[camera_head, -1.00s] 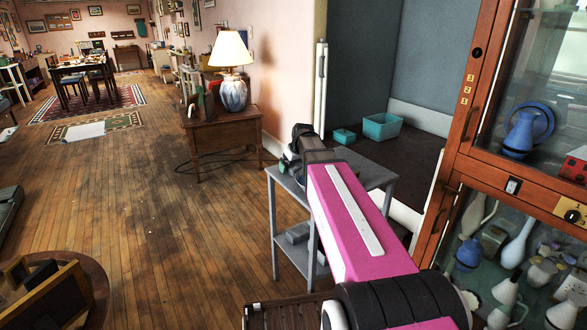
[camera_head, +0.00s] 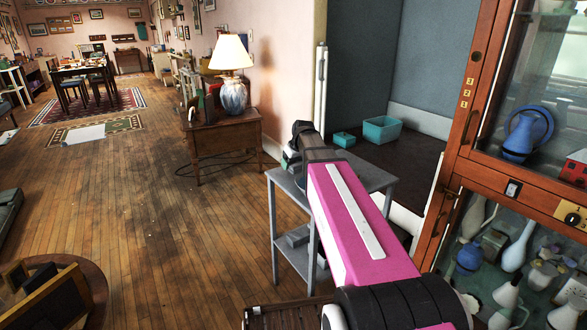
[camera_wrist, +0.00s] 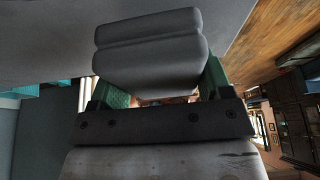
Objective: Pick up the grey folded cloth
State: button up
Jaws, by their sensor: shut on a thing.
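The grey folded cloth (camera_wrist: 150,50) shows in the wrist view as a thick, rounded, layered bundle. My gripper (camera_wrist: 155,78) has its green fingers on either side of the cloth and is shut on it. In the head view my gripper (camera_head: 291,160) is over the left part of the grey stand's top (camera_head: 372,176), mostly hidden behind my arm. The cloth cannot be made out clearly there. I cannot tell whether it touches the stand's top.
Grey items (camera_head: 298,237) lie on the stand's lower shelf. A glass cabinet (camera_head: 452,190) stands close at right. Teal bins (camera_head: 382,129) sit in the alcove behind. A wooden side table (camera_head: 222,140) bears a lamp (camera_head: 231,75). The wooden floor at left is mostly open.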

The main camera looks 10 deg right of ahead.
notch_tip(320, 180, up, 2)
jog(key=s+a+r, duration=0.6)
jog(key=a, duration=0.3)
jog(key=s+d+f+m, duration=0.1)
jog(key=s+d, duration=0.1)
jog(key=d, duration=0.1)
jog(key=s+d+f+m+h, duration=0.1)
jog(key=s+d, duration=0.2)
jog(key=s+d+f+m, duration=0.1)
jog(key=s+d+m, duration=0.1)
jog(key=s, duration=0.1)
jog(key=shift+s+d+f+h, duration=0.2)
jog(key=shift+s+d+h, duration=0.05)
jog(key=shift+d+h, duration=0.15)
jog(key=shift+s+d+t, duration=0.1)
jog(key=shift+d+t, duration=0.2)
jog(key=shift+d+m, duration=0.1)
jog(key=shift+m, duration=0.2)
